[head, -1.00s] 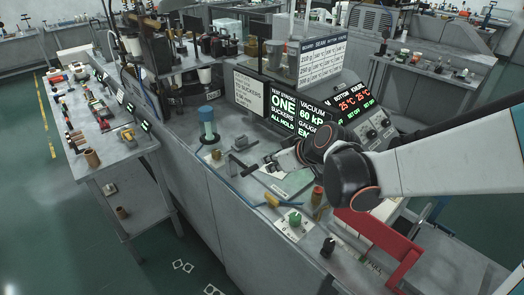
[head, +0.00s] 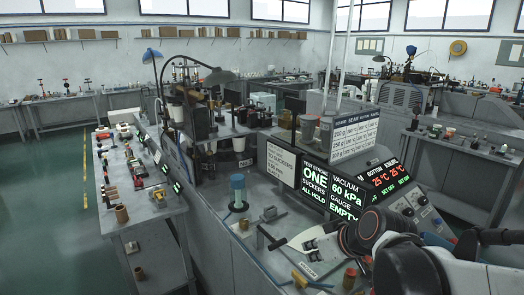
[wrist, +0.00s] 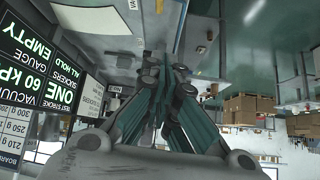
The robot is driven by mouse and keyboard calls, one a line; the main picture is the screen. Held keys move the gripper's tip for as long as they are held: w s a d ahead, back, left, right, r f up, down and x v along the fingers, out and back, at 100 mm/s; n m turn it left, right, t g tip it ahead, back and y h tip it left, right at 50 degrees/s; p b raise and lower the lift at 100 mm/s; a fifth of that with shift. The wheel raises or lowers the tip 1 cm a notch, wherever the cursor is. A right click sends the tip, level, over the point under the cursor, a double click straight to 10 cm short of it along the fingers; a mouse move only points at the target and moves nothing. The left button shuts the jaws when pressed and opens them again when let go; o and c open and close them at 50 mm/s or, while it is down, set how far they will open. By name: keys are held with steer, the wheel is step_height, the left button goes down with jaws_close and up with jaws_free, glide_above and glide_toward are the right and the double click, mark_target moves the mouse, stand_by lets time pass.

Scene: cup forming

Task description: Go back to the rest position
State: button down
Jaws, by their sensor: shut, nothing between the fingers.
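My gripper (head: 296,243) is at the lower middle of the head view, over the bench beside the display panels, with my arm coming in from the right. Its fingertips are small there. In the wrist view the dark green fingers of my gripper (wrist: 158,85) converge, with nothing held between them. The bench (head: 215,225) carries a blue-topped cylinder (head: 237,190) to the left of my gripper and a dark T-shaped handle (head: 270,239) close to its tip. I cannot tell whether the handle and the gripper touch.
The display panel (head: 346,195) stands just behind my gripper and shows large at the left of the wrist view (wrist: 45,70). A side table (head: 140,215) with several small items stands left. Green floor (head: 50,200) is open at the far left.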

steer(key=s+d+f+m+h+b, duration=0.1)
steer(key=s+d+m+h+b, duration=0.1)
steer(key=s, duration=0.6)
steer(key=s+d+f+m+h+b, duration=0.1)
steer(key=s+d+m+b, duration=0.1)
steer(key=s, duration=0.5)
steer(key=shift+s+d+m+h, duration=0.4)
steer(key=shift+d+m, duration=0.1)
steer(key=shift+d, duration=0.75)
stand_by(0.4)
